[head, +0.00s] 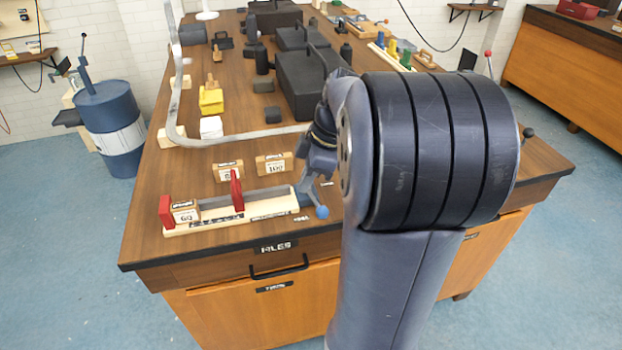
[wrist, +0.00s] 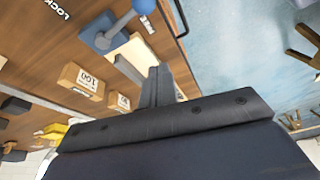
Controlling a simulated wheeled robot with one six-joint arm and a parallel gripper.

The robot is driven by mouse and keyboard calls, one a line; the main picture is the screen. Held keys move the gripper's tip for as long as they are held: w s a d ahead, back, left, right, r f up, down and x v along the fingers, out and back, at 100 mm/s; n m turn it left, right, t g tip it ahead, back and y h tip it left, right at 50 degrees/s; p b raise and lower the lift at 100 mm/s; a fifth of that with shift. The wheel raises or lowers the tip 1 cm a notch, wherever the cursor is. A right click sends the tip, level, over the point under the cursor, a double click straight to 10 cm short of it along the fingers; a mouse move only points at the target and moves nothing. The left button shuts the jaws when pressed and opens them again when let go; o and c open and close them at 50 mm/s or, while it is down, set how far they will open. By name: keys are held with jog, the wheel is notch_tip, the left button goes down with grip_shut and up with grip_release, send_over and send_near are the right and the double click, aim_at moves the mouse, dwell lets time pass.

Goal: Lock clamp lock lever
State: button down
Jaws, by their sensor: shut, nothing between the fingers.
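The clamp (head: 215,218) lies along the front of the wooden bench, a pale base with two red jaws. A block marked 60 (head: 185,212) sits by its left jaw. The blue lock lever (head: 318,205), with a round blue knob, is at the clamp's right end. It also shows at the top of the wrist view (wrist: 102,33), its knob up and to the right. My gripper (wrist: 158,72) is shut and empty, its fingers below the lever in that view, with a gap between them. In the head view my arm hides part of the gripper.
Blocks marked 100 (head: 273,164) and another number (head: 228,171) stand behind the clamp. A curved grey metal bar (head: 240,137) crosses the bench behind them. Black cases (head: 300,85) and a yellow block (head: 211,101) are farther back. Bare wood lies left of the clamp.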

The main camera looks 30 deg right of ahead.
aim_at(317, 202)
jog(key=x, duration=0.7)
jog(key=shift+f, duration=0.25)
jog(key=shift+s+d+p, duration=0.2)
jog(key=shift+s+d, duration=0.1)
jog(key=shift+d, duration=0.3)
jog(key=shift+s+d+p, duration=0.2)
jog(key=shift+s+d, duration=0.1)
jog(key=shift+d, duration=0.3)
jog(key=shift+s+d+f, duration=0.2)
jog(key=shift+s+d, duration=0.1)
jog(key=shift+d, duration=0.25)
